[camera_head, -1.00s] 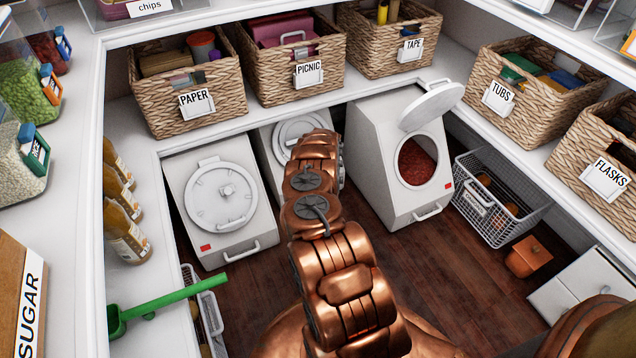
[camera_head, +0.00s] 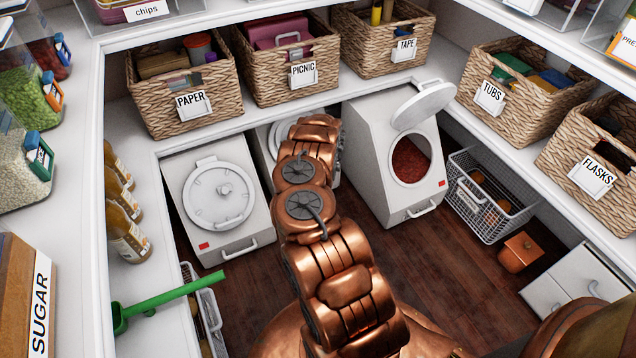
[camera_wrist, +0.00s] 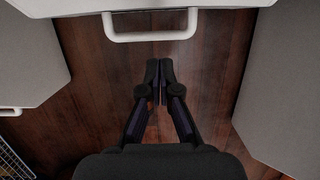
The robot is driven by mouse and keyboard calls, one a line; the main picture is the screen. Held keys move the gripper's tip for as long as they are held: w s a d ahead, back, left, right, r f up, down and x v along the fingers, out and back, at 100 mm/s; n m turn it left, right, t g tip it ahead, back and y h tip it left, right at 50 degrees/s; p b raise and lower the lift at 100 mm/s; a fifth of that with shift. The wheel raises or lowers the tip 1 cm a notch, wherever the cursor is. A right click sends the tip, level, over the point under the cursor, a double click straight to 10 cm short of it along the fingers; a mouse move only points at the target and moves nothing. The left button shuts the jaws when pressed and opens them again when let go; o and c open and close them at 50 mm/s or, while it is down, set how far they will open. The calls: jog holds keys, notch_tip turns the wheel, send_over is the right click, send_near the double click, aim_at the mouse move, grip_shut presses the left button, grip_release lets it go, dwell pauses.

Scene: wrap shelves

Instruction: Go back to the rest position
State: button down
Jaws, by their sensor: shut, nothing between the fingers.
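My gripper (camera_wrist: 159,72) shows in the wrist view with its dark fingers together and nothing between them. It points at the dark wooden floor, just below the white handle (camera_wrist: 150,36) of a white bin, and looks apart from it. In the head view my copper arm reaches forward over the floor toward the middle white bin (camera_head: 268,150) and covers most of it. My gripper is hidden behind the arm there.
A closed white bin (camera_head: 247,226) stands left of my arm. An open bin (camera_head: 368,140) with red contents stands right, its lid (camera_head: 424,104) raised. A wire basket (camera_head: 487,215) and copper pot (camera_head: 519,252) lie further right. A green scoop (camera_head: 172,296) rests on the left shelf.

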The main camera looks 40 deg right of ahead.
jog(key=shift+p+v, duration=0.85)
jog(key=shift+v, duration=1.75)
jog(key=shift+a, duration=0.1)
